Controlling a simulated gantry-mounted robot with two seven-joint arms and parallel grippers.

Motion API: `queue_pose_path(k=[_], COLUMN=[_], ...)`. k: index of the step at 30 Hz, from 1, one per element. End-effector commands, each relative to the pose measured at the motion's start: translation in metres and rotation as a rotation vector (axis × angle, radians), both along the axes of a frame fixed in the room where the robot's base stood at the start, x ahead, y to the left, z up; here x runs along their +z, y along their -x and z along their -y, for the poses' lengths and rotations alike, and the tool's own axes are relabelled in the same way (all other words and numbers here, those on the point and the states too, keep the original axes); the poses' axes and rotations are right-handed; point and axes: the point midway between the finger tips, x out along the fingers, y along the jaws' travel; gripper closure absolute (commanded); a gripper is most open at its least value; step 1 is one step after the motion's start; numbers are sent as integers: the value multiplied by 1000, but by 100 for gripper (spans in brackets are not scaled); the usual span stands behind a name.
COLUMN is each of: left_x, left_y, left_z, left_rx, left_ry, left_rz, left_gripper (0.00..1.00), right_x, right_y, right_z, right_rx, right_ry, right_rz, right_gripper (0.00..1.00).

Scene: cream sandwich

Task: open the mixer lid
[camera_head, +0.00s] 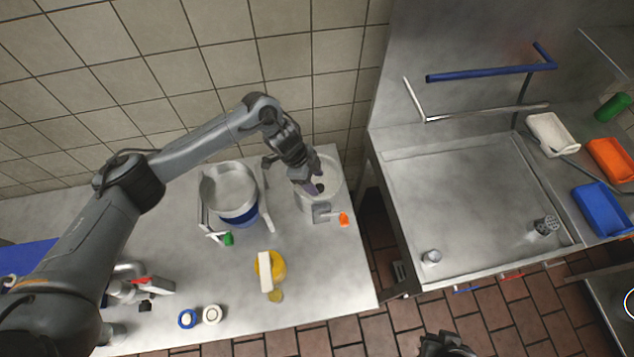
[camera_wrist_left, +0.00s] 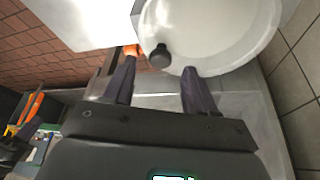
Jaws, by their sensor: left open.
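The mixer (camera_head: 313,213) stands near the right end of the steel table, against the tiled wall. Its round pale lid (camera_wrist_left: 238,45) lies on top and fills the upper right of the left wrist view. A black knob (camera_wrist_left: 159,56) sits near the lid's edge. My left gripper (camera_head: 316,188) is over the mixer top, pointing down. In the left wrist view its two fingers (camera_wrist_left: 160,70) are apart, with the knob showing between and just beyond their tips. I cannot tell whether they touch it. A dark part at the bottom edge of the head view may be my right arm's end; no fingers show.
A sink counter (camera_head: 470,200) with blue rails lies right, across a floor gap.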

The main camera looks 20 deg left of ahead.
Motion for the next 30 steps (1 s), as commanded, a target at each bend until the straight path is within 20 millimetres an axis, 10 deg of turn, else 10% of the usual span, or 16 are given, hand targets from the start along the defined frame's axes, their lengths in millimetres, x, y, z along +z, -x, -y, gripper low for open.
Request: queue_pose_path(k=[18,30], left_x=[-22,-22], left_y=[-2,-2], left_z=[9,9], left_rx=[0,0], left_ry=[0,0], left_rz=[0,0], left_gripper=[45,100], right_x=[-2,-2], right_y=[0,0], right_z=[1,0], right_rx=[3,-1], right_ry=[4,0], right_rz=[1,0], right_gripper=[100,100])
